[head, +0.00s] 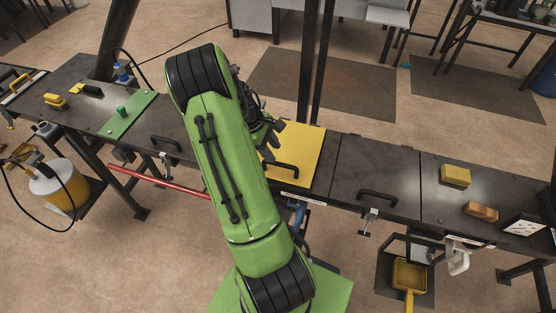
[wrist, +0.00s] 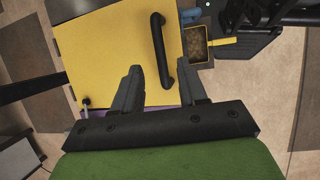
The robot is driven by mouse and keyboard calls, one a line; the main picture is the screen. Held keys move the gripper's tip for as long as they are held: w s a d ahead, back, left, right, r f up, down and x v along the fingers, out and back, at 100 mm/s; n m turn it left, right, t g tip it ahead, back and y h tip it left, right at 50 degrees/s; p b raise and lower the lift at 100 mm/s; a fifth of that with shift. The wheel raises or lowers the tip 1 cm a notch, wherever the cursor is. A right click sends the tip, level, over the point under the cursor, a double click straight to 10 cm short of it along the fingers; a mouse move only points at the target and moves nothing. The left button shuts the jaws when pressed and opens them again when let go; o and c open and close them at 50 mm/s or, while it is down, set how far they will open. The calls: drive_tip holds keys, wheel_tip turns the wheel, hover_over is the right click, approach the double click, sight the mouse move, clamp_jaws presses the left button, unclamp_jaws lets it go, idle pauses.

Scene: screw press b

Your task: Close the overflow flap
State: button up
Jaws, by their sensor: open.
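A yellow panel (head: 311,150) with a black bar handle (head: 284,171) lies in the dark bench top. Nothing names it, so I cannot tell for sure that it is the overflow flap. It looks roughly level with the bench, but my arm hides its left part. In the wrist view the yellow panel (wrist: 105,45) fills the middle, and its handle (wrist: 160,50) runs up and down the picture. My gripper (wrist: 163,72) is open and empty, its fingers on either side of the handle's lower end in that view. How far above it they are is unclear. The gripper (head: 273,139) shows partly beside my arm.
Dark panels with black handles (head: 378,196) (head: 165,143) and a green panel (head: 128,112) share the bench. Yellow (head: 455,175) and orange (head: 481,210) blocks lie at right. A red bar (head: 155,181) runs along the front. A dark upright post (head: 318,60) stands behind the yellow panel.

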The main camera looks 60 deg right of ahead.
sight(283, 164)
drive_tip(key=x, duration=0.6)
drive_tip(key=shift+s+f, duration=0.2)
clamp_jaws()
